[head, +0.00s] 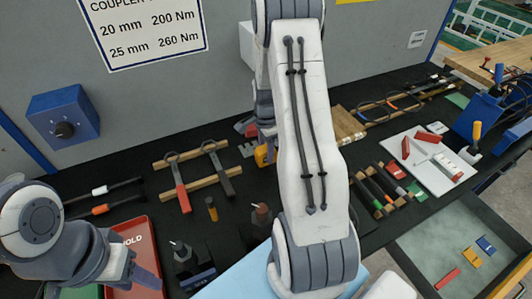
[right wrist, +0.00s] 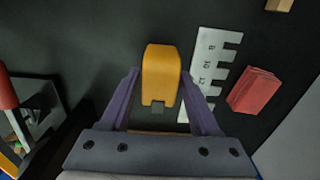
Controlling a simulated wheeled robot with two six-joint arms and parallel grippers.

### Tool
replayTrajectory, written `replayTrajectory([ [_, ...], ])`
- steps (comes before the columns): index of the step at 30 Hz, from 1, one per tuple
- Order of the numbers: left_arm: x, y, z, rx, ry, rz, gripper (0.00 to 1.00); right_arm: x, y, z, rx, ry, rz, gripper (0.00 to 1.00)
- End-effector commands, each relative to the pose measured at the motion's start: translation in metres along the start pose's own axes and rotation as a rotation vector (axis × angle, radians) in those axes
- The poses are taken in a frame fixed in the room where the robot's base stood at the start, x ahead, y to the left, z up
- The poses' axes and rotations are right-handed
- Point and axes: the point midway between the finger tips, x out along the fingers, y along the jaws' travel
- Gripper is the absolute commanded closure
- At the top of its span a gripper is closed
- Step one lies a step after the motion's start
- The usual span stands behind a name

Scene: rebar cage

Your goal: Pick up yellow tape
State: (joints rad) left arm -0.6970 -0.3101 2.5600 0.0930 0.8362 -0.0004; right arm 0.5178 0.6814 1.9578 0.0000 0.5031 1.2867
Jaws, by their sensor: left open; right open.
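The yellow tape (right wrist: 161,70) lies on the black bench top, between the two purple fingers of my right gripper (right wrist: 160,76) in the right wrist view. The fingers are open on either side of it, and I cannot tell if they touch it. In the head view the yellow tape (head: 263,155) shows only partly beside my right arm, which hides most of that gripper. My left gripper (head: 146,277) is low at the left, over the red tray (head: 146,238), open, with nothing seen in it.
A notched steel gauge (right wrist: 211,70) and a red block (right wrist: 255,90) lie right of the tape in the right wrist view. In the head view, red-handled and black-handled tools rest on wooden strips (head: 200,184) to the left. A white board (head: 428,166) lies right. The grey wall stands behind.

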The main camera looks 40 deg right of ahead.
Motion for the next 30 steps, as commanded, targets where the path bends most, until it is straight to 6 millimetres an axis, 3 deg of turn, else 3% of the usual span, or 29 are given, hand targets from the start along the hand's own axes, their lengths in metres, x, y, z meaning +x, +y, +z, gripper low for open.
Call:
replayTrajectory([
  [4,-0.005,0.0,0.0,0.0,0.0,0.0,0.5,0.017,0.001,-0.001,0.002,-0.001,0.002,0.38],
  [12,-0.005,0.0,0.0,0.0,0.0,0.0,0.5,0.022,0.0,-0.001,0.002,0.0,-0.001,0.38],
  [13,-0.005,0.0,0.0,0.0,0.0,0.0,0.5,0.022,0.0,-0.001,0.002,0.0,-0.001,0.41],
  [15,-0.005,0.0,0.0,0.0,0.0,0.0,0.5,0.021,0.0,-0.001,0.002,0.0,-0.001,0.68],
  [18,-0.005,0.0,0.0,0.0,0.0,0.0,0.5,0.021,0.0,-0.001,0.002,0.0,-0.001,1.0],
  [26,-0.005,0.0,0.0,0.0,0.0,0.0,0.5,0.02,0.0,-0.002,0.002,0.001,-0.002,1.0],
  [30,-0.002,0.0,0.0,0.0,0.0,0.0,0.5,0.01,-0.001,-0.002,0.002,0.002,-0.006,1.0],
])
